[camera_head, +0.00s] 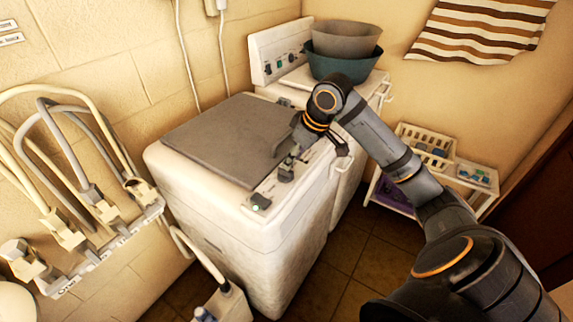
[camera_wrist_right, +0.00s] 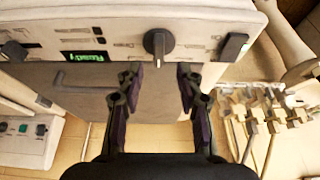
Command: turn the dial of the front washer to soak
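The front washer (camera_head: 185,195) is a worn white box with a closed grey lid (camera_head: 220,135) and a control panel along its right edge. Its dark dial (camera_wrist_right: 155,42) has a raised grip bar and sits on the panel in the wrist view. A small display (camera_wrist_right: 85,57) beside it shows green text that I cannot read reliably. My right gripper (camera_head: 298,152) is above the panel. In the wrist view its two fingers (camera_wrist_right: 161,75) are apart, with the dial just beyond the gap between their tips. Contact with the dial is not visible. My left gripper is out of view.
A second white machine (camera_head: 283,50) with stacked basins (camera_head: 343,65) stands behind. Hoses and taps (camera_head: 85,215) line the left wall. A low shelf with a white basket (camera_head: 425,145) is at right. A switch (camera_wrist_right: 235,46) sits beside the dial.

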